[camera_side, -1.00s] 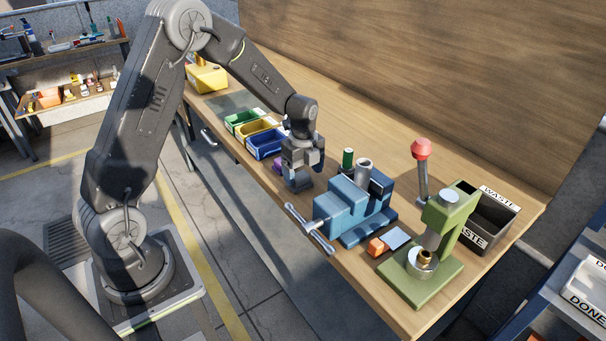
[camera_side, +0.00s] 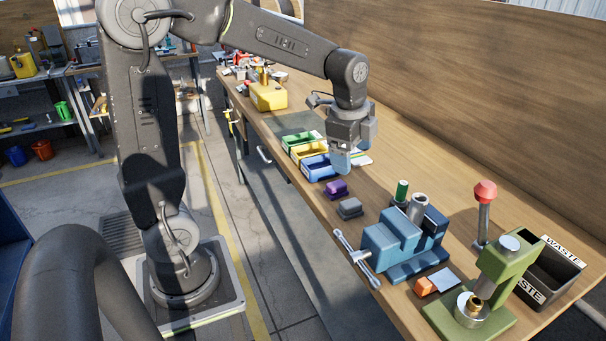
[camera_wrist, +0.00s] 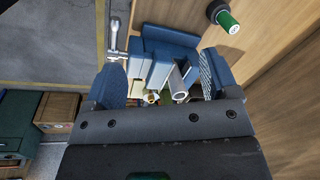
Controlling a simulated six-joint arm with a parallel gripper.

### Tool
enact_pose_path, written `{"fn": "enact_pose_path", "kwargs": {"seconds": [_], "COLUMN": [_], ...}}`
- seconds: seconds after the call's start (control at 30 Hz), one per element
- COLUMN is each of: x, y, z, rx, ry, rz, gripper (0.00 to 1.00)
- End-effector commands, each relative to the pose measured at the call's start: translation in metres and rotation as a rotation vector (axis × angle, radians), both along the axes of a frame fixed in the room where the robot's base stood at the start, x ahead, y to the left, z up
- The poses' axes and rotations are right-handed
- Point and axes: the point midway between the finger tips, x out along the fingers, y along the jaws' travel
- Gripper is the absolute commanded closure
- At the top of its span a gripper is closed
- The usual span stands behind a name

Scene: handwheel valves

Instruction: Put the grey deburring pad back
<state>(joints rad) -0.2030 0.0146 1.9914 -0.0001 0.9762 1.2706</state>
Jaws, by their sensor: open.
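The grey deburring pad (camera_side: 350,208) sits on the wooden bench near its front edge, between a purple pad (camera_side: 336,188) and the blue vise (camera_side: 402,245). I cannot make out the grey pad in the wrist view.
Green, yellow and blue bins (camera_side: 318,167) stand in a row beyond the purple pad. A green press (camera_side: 490,290) and a black waste bin (camera_side: 552,272) are at right.

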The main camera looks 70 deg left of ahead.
Motion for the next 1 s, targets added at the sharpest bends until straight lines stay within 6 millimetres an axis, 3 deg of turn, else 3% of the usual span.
{"fn": "enact_pose_path", "kwargs": {"seconds": [0.03, 0.2, 0.43, 0.63, 1.0], "x": [-0.019, -0.079, -0.141, -0.161, -0.161], "y": [-0.013, -0.045, -0.068, -0.074, -0.074], "z": [0.014, 0.036, 0.037, 0.032, 0.032], "rx": [-0.014, -0.112, -0.288, -0.366, -0.371], "ry": [-0.047, -0.177, -0.292, -0.32, -0.319], "rz": [0.1, 0.467, 0.857, 0.999, 1.011], "gripper": [0.2, 0.2, 0.2, 0.2, 0.2]}}
